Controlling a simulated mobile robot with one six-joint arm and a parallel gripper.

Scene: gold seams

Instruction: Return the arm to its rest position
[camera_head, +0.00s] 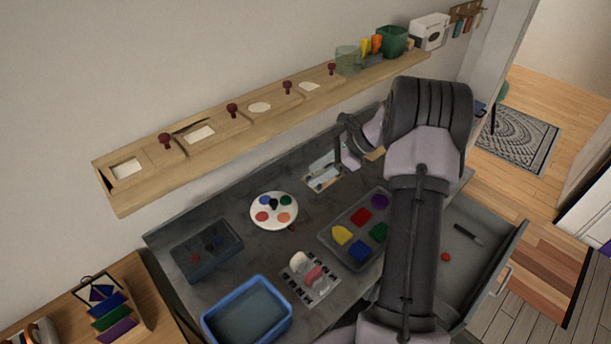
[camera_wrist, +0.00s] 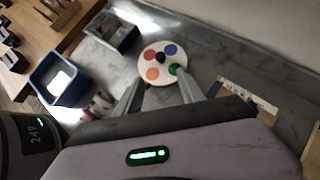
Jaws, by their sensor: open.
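My arm (camera_head: 415,210) reaches up over the right part of the grey desk (camera_head: 225,285), bent at the top. My gripper (camera_head: 348,153) is above the back of the desk, close to a picture card (camera_head: 323,173) in the head view. In the wrist view my gripper (camera_wrist: 161,77) shows two spread fingers with nothing between them. Beyond the fingertips lies a round white palette (camera_wrist: 150,66) with several paint spots; it also shows in the head view (camera_head: 274,222). The arm hides part of the desk and the tray beside it.
A grey tray (camera_head: 327,232) with coloured pieces lies next to my arm. A blue bin (camera_head: 243,312) and a dark box (camera_head: 206,250) stand to the left. An open drawer (camera_head: 490,270) is at the right. A wooden shelf (camera_head: 230,140) with knobbed lids runs along the wall.

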